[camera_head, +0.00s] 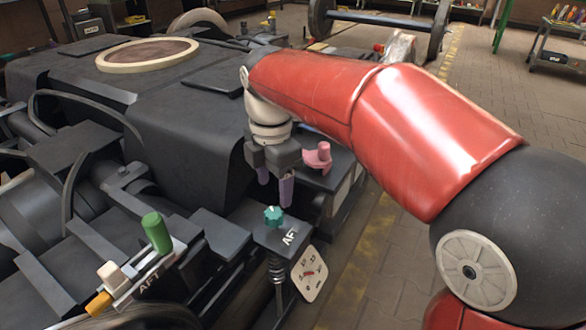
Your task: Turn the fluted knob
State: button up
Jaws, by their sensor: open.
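The fluted knob (273,216) is small and teal. My gripper (275,190) hangs just above the knob, pointing down. Its two purple fingers are spread apart with nothing between them. The fingertips appear a little above the knob; I cannot tell the exact gap or how well they line up in depth. My red arm reaches in from the right and hides what lies behind it.
A pink handle (318,157) stands close behind and right of my gripper. Paved floor (400,280) is open to the right.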

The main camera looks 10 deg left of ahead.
aim_at(274, 212)
jog(key=f, duration=0.2)
jog(key=f+b, duration=0.1)
jog(key=f, duration=0.2)
jog(key=f+b, duration=0.1)
jog(key=f, duration=0.1)
jog(key=shift+w+a+f, duration=0.25)
jog(key=shift+f, duration=0.15)
jog(key=c, duration=1)
jog(key=shift+r, duration=0.1)
